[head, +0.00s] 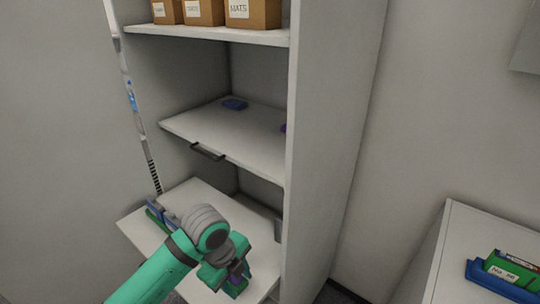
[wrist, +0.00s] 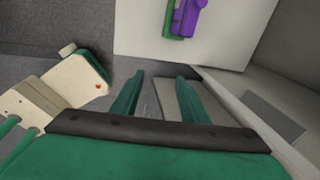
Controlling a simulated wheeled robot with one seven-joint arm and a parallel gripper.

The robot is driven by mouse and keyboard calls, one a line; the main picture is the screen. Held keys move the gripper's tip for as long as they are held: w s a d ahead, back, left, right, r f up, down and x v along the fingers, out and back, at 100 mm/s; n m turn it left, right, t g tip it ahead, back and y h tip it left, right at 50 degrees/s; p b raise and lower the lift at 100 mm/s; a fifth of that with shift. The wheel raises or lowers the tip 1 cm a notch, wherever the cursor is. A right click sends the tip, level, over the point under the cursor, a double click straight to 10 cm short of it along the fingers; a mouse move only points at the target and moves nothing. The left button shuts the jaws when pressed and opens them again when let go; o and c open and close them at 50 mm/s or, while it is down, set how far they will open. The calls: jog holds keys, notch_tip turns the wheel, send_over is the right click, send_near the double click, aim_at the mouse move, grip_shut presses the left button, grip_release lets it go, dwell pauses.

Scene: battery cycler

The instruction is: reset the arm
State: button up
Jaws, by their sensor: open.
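My arm reaches in from the bottom of the head view, and my gripper (head: 224,274) is low in front of the cabinet, over the pulled-out lower board. In the wrist view my gripper (wrist: 158,92) shows two green fingers apart with nothing between them. Beyond the fingertips, a purple piece (wrist: 187,17) on a green base lies on the white board (wrist: 228,45), apart from the fingers.
The cabinet (head: 328,130) holds cardboard boxes (head: 252,12) on its upper shelf and a blue item (head: 235,104) on its middle shelf. Blue and green items (head: 159,218) stand at the lower board's left. At right, a white surface (head: 470,225) carries a green item in a blue tray (head: 490,280).

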jog(key=w+d+r+n+t+h, duration=0.3)
jog(key=d+n+t, duration=0.1)
jog(key=d, duration=0.5)
jog(key=w+d+r+n+t+h, duration=0.25)
jog(key=d+n+t, duration=0.2)
jog(key=d, duration=0.35)
jog(key=w+d+r+n+t+h, duration=0.25)
jog(key=d+n+h, duration=0.2)
jog(key=d, duration=0.45)
jog(key=s+a+f+n+t+y, duration=0.2)
jog(key=s+a+f+n+y, duration=0.25)
jog(key=s+f+n, duration=0.35)
jog(key=s+a+f+n+t+y, duration=0.2)
jog(key=s+a+f+n+y, duration=0.3)
jog(key=s+f, duration=0.35)
jog(key=s+a+y, duration=0.1)
jog(key=s+a, duration=0.3)
jog(key=s, duration=0.7)
jog(key=s+a+f+g+y, duration=0.1)
jog(key=s+a, duration=0.3)
jog(key=s, duration=0.7)
jog(key=shift+s+m, duration=0.3)
jog(key=shift+m, duration=0.1)
jog(key=shift+a, duration=0.1)
jog(key=shift+c, duration=0.2)
